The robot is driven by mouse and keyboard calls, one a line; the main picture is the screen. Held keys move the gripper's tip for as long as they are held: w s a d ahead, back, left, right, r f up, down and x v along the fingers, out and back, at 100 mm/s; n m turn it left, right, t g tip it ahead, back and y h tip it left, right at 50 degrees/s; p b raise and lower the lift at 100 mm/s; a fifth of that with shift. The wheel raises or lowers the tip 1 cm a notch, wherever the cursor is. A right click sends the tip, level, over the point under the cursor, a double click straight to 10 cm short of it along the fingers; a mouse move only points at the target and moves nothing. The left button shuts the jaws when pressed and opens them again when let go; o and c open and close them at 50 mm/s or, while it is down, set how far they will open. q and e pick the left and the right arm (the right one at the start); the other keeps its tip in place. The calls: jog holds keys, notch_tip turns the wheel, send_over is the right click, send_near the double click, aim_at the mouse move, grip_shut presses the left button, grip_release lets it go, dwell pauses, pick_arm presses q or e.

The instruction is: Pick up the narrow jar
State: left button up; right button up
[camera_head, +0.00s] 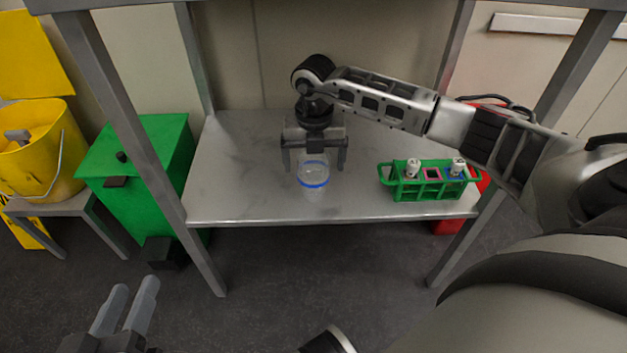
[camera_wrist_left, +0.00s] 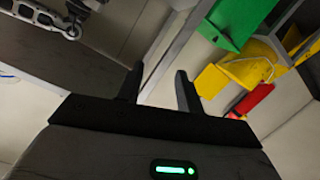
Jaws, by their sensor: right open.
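The narrow jar (camera_head: 313,177) is a clear vessel with a blue band, upright on the grey metal table. My right gripper (camera_head: 314,158) hangs over the jar, pointing down, its open fingers to either side of the jar's upper part. I cannot tell whether either finger touches it. The gripper partly hides the jar's top. My left gripper (camera_head: 126,305) is low at the left, in front of the table and away from the jar. In the left wrist view its two fingers (camera_wrist_left: 158,88) stand apart with nothing between them.
A green rack (camera_head: 428,188) with white-capped vials stands on the right of the table (camera_head: 240,208). Grey posts frame the table. A green bin (camera_head: 140,165) and a yellow bucket (camera_head: 40,150) stand at the left. The table's left part is clear.

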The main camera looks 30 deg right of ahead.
notch_tip(320, 180, down, 3)
jog(key=shift+w+r+b, duration=0.1)
jog(key=shift+r+b, duration=0.05)
jog(key=shift+b, duration=0.55)
notch_tip(320, 180, down, 2)
jog(key=shift+f+b, duration=0.2)
jog(key=shift+b, duration=0.25)
pick_arm(q)
jog(key=shift+w+d+r+n+h, duration=0.15)
jog(key=shift+d+r+n+h, duration=0.25)
jog(key=shift+r+h, duration=0.1)
pick_arm(e)
jog(key=shift+r, duration=0.1)
pick_arm(q)
jog(key=shift+a, duration=0.1)
pick_arm(e)
jog(key=shift+w, duration=0.1)
jog(key=c, duration=1.1)
jog(key=shift+r, duration=0.1)
